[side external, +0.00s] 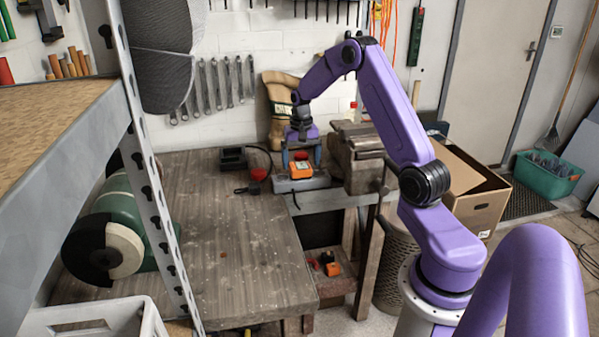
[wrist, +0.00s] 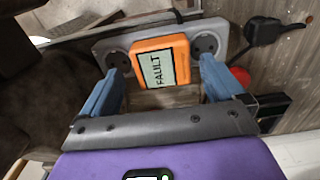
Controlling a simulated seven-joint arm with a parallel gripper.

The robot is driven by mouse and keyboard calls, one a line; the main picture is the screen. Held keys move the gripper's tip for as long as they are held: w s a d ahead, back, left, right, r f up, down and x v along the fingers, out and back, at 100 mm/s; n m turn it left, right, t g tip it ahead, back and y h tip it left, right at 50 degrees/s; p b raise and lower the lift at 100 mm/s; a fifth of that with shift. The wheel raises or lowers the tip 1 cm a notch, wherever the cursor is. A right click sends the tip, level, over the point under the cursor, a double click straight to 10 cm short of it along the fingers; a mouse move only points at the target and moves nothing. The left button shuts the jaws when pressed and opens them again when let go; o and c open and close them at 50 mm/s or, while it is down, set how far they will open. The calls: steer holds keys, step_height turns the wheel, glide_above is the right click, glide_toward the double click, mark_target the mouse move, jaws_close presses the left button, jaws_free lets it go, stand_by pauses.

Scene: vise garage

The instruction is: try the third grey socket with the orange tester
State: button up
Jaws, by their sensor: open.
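The orange tester (side external: 300,170) sits on the grey socket strip (side external: 303,185) at the bench's far right edge. In the wrist view the tester (wrist: 160,62) covers the strip's middle, and its screen reads FAULT. A round socket shows on the strip (wrist: 222,36) on each side of it; what lies under the tester is hidden. I cannot tell how deep it is seated. My gripper (side external: 302,158) points down over the tester. In the wrist view the blue fingers of my gripper (wrist: 160,72) stand apart, one on each side of the tester, with gaps.
A vise (side external: 360,155) stands right of the strip. A black plug with a cord (wrist: 264,30) lies near the strip's right end in the wrist view. A red round object (side external: 259,174) and a black box (side external: 233,158) are left of the strip. The bench front (side external: 235,255) is mostly clear.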

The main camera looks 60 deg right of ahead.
mark_target(300, 165)
steer(key=shift+f, duration=1.35)
steer(key=shift+w+a, duration=0.1)
stand_by(0.4)
steer(key=c, duration=1.3)
steer(key=shift+r, duration=3)
steer(key=s+d, duration=0.2)
steer(key=s+d+r, duration=0.1)
steer(key=s+d, duration=0.1)
steer(key=shift+s+d, duration=0.15)
